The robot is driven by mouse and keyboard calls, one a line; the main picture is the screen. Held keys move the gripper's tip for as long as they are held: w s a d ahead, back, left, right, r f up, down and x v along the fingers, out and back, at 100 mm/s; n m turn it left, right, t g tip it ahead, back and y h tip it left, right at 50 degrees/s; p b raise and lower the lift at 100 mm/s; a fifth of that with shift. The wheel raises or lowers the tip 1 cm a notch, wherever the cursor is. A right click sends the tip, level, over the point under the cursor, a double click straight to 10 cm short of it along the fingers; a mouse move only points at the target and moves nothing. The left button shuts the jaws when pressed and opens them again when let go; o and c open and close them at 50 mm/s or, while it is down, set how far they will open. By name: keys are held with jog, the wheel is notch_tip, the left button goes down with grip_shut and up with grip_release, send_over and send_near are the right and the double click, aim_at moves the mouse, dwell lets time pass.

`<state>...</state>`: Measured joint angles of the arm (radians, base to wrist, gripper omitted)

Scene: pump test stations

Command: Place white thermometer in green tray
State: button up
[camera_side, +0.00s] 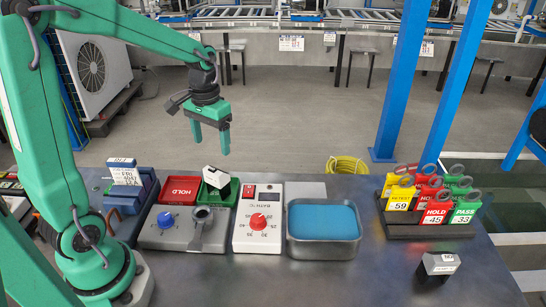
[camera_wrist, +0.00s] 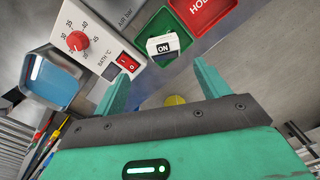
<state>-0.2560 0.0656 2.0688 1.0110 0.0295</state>
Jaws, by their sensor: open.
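A small white block-shaped device (camera_side: 215,178) with a dark end stands slightly tilted in the green tray (camera_side: 231,197); I take it for the white thermometer. In the wrist view the white device (camera_wrist: 160,44) shows a black panel reading "ON" and overlaps a corner of the green tray (camera_wrist: 178,22). How its lower part rests is hidden. My gripper (camera_side: 211,139) is open and empty, well above the trays and apart from the device. In the wrist view its two green fingers (camera_wrist: 160,84) are spread, with the device beyond them.
A red HOLD tray (camera_side: 180,190) adjoins the green one. A white bath controller (camera_side: 258,236), a blue-filled bath (camera_side: 323,222), a blue holder (camera_side: 124,199) and a rack of tags (camera_side: 410,230) stand around. A dark block (camera_side: 438,264) stands front right. The front middle is clear.

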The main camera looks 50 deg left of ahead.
jog(key=s+d+r+m+t, duration=0.1)
jog(key=s+d+r+t, duration=0.1)
jog(key=s+d+r, duration=0.2)
jog(key=s+d+r+m+t, duration=0.1)
jog(key=s+d+r+t, duration=0.2)
jog(key=s, duration=0.4)
jog(key=shift+s+d+r+m+t, duration=0.3)
jog(key=shift+s+d+r, duration=0.15)
jog(key=shift+d, duration=0.5)
